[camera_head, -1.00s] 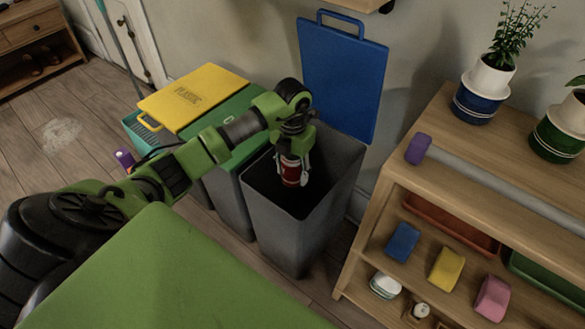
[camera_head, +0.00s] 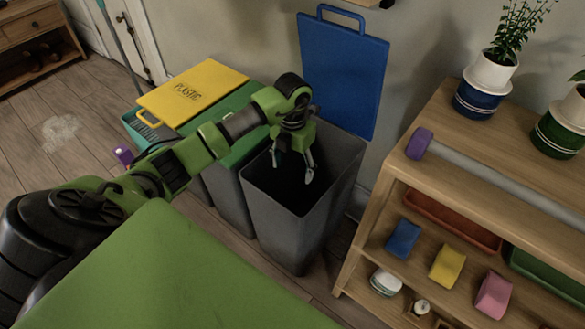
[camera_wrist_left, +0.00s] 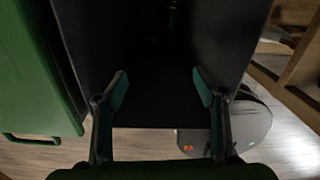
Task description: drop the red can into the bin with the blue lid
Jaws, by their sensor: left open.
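The grey bin (camera_head: 285,225) stands against the wall with its blue lid (camera_head: 342,75) swung up and open. My left gripper (camera_head: 292,172) is over the mouth of this bin, fingers pointing down, apart and empty. In the left wrist view my left gripper (camera_wrist_left: 160,90) also shows open, with the dark bin interior (camera_wrist_left: 155,60) between and beyond its fingers. The red can is not visible now in either view; the inside of the bin is too dark to make out its bottom. My right gripper is not in view.
A bin with a closed green lid (camera_head: 240,130) and one with a yellow lid marked PLASTIC (camera_head: 195,92) stand left of the open bin. A wooden shelf unit (camera_head: 370,205) with sponges and potted plants stands close on the right.

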